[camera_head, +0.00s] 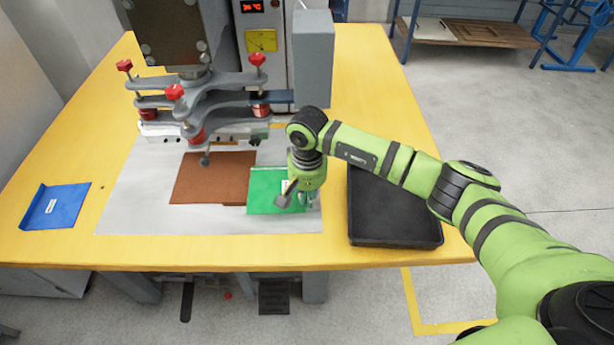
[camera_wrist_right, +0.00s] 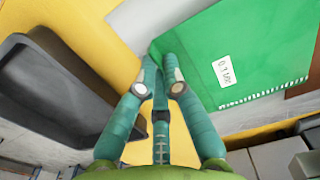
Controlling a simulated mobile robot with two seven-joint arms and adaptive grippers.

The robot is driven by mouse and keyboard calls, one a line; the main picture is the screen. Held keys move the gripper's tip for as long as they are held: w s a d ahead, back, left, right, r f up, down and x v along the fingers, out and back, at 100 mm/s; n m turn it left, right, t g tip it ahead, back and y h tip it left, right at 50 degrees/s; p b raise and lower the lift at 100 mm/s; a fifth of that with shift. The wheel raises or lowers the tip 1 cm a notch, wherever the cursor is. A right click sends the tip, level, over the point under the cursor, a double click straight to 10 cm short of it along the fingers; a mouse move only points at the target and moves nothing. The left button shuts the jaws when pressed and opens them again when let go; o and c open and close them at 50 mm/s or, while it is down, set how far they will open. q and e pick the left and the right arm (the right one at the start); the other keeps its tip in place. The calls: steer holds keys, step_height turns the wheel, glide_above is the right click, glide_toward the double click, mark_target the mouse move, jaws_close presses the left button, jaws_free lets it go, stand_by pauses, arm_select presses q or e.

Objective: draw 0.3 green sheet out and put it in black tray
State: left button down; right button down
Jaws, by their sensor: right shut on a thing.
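The green sheet (camera_head: 268,200) lies on the grey metal plate at the front right of the press, partly beside the brown sheet. Its white label and a row of white marks along one edge show in the right wrist view (camera_wrist_right: 200,60); the label seems to read 0.3. My right gripper (camera_head: 306,197) is at the sheet's right edge, and its fingers are shut on that edge in the right wrist view (camera_wrist_right: 162,65). The black tray (camera_head: 392,210) stands empty on the table, right of the plate, and also shows in the right wrist view (camera_wrist_right: 50,100). My left gripper is out of view.
The brown sheet (camera_head: 213,178) lies on the metal plate (camera_head: 125,205) below the press arms with red knobs (camera_head: 175,92). A blue labelled sheet or folder (camera_head: 60,207) lies at the table's left. My right forearm passes above the tray.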

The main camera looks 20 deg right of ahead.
steer(key=s+p, duration=0.2)
steer(key=s, duration=0.1)
steer(key=shift+a+r+p, duration=0.2)
steer(key=shift+a+p, duration=0.1)
steer(key=shift+a, duration=0.1)
steer(key=shift+s+a+f+p, duration=0.1)
steer(key=shift+s+a+p, duration=0.1)
steer(key=shift+s, duration=0.4)
steer(key=shift+s+a+f+p, duration=0.1)
steer(key=shift+s+a+p, duration=0.05)
steer(key=shift+s, duration=0.4)
